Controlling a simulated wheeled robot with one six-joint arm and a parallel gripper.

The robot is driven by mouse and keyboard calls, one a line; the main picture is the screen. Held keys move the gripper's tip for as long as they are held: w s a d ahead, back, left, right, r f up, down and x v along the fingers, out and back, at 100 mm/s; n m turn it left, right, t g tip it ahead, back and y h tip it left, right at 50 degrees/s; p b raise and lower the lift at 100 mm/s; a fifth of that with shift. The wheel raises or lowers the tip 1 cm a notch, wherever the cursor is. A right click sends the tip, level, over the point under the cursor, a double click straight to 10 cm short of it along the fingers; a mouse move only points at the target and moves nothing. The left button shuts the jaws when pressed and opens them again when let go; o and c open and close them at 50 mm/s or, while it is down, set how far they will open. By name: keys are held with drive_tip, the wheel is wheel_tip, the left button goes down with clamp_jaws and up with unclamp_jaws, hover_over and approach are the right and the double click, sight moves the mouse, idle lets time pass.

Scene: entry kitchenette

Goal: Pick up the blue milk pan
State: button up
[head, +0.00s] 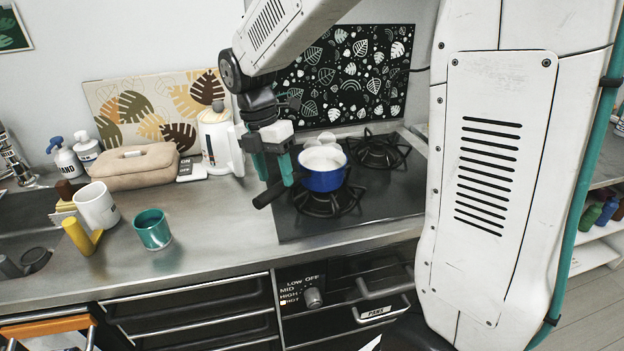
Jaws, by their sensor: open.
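The blue milk pan (322,180) sits on the front left burner of the black hob, in the head view. It has a white inside and a black handle (268,195) that points down and to the left. My gripper (274,183) points downward at the pan's left side, above the handle, with its two teal fingers apart. One finger appears close to the pan's rim. I cannot tell whether it touches the pan. The jaws hold nothing that I can see.
A teal cup (152,229), a white mug (97,206) and a beige pouch (134,166) are farther left. The rear burner (378,150) is empty. A patterned panel (345,75) stands behind the hob. Counter between cup and hob is clear.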

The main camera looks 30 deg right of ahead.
sight(278, 188)
drive_tip(key=f, duration=0.2)
drive_tip(key=s+f, duration=0.1)
drive_tip(key=f, duration=0.1)
drive_tip(key=shift+s+f, duration=0.1)
drive_tip(key=shift+s, duration=0.05)
clamp_jaws()
